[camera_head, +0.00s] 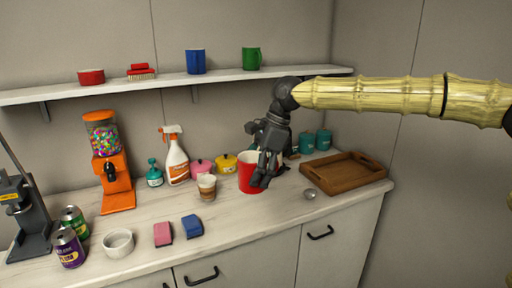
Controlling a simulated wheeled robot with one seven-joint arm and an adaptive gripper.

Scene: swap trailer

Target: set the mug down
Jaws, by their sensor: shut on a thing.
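A red mug (246,180) with a pale inside is upright over the right half of the counter. My gripper (265,180) reaches down from above right and is shut on the right side of the mug. Its fingers hide that side. The mug's base is at or just above the counter (240,221); I cannot tell whether it touches.
A patterned cup (206,187) stands close to the left, and yellow (226,163) and pink pots (201,168) stand behind. A wooden tray (342,182) and a small metal ball-like item (310,194) lie right. The counter in front is clear. A shelf (130,89) runs above.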

